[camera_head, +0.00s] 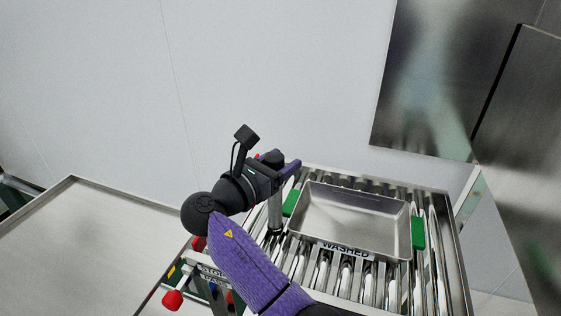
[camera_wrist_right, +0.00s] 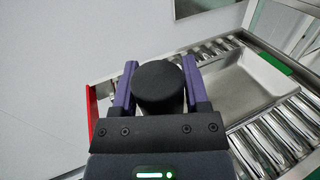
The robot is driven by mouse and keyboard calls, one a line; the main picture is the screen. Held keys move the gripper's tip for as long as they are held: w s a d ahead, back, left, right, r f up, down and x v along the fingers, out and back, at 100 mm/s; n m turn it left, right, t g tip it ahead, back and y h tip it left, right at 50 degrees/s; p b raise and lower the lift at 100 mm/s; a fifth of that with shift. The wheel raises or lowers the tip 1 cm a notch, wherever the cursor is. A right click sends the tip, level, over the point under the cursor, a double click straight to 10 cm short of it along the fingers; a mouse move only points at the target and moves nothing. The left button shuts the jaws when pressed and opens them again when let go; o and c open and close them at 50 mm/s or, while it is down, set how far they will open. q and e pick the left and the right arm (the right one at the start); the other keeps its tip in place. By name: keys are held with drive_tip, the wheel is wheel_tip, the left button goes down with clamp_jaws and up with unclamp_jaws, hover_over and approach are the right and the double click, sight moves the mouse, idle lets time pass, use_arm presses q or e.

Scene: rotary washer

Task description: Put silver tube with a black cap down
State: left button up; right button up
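The silver tube (camera_head: 275,210) hangs upright below my right gripper (camera_head: 285,166) in the head view, just left of the metal tray. Its black cap (camera_wrist_right: 160,85) fills the space between the two purple fingers in the right wrist view. My right gripper (camera_wrist_right: 160,88) is shut on the tube near the cap. The tube's lower end is over the left side of the rollers; I cannot tell whether it touches them. My left gripper is not in view.
A metal tray (camera_head: 323,232) marked "WASHED" sits on the roller conveyor (camera_head: 435,270) between green blocks (camera_head: 418,232). The tray looks empty. Red knobs (camera_head: 172,299) stand at the conveyor's left side. A bare metal table (camera_head: 80,250) is at left.

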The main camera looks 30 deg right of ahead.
drive_tip(key=shift+o, duration=1.2)
